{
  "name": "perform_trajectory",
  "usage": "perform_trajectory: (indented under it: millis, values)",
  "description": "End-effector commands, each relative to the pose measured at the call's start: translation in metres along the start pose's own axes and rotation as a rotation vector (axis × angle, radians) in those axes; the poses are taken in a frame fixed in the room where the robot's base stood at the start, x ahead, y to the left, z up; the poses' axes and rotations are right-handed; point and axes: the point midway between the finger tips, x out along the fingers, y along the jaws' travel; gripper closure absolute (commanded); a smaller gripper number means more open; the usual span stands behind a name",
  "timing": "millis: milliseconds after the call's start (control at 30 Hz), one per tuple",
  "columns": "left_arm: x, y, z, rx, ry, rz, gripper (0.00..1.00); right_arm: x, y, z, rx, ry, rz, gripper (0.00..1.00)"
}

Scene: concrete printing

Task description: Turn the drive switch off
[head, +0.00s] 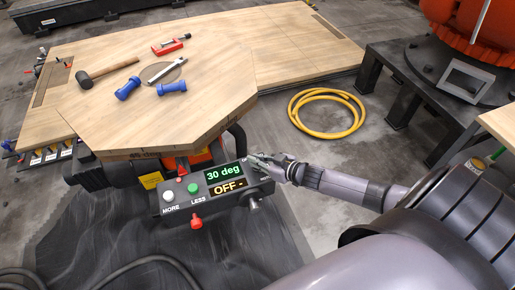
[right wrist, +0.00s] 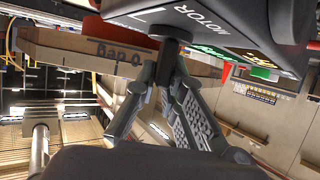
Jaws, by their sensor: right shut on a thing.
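The control box (head: 210,190) hangs at the near edge of the wooden table. Its display (head: 225,180) reads "30 deg" and "OFF -". My right gripper (head: 258,161) is at the box's upper right corner and hides what it holds there. In the right wrist view the box (right wrist: 225,25) shows a "MOTOR" label. There my right gripper (right wrist: 164,72) is shut on the dark stem of the drive switch (right wrist: 169,32), which stands out from the box face. My left gripper is not in view.
On the wooden table (head: 215,60) lie a mallet (head: 108,71), a red clamp (head: 171,44) and blue dumbbell-shaped pieces. A yellow hose (head: 327,112) lies coiled on the floor.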

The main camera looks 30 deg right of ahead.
Motion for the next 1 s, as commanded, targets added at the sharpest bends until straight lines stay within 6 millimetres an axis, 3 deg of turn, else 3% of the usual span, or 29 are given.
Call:
perform_trajectory:
  millis: [667, 700, 1000]
  values:
    - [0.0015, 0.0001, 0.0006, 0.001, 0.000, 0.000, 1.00, 0.0006, 0.0010, -0.0015, -0.026, 0.002, -0.056, 1.00]
    - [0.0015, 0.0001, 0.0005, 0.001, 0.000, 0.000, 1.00, 0.0006, 0.0010, -0.0015, -0.026, 0.002, -0.056, 0.88]
    - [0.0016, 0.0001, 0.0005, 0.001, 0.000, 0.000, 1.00, 0.0005, 0.0002, -0.0008, -0.024, 0.001, -0.057, 0.70]
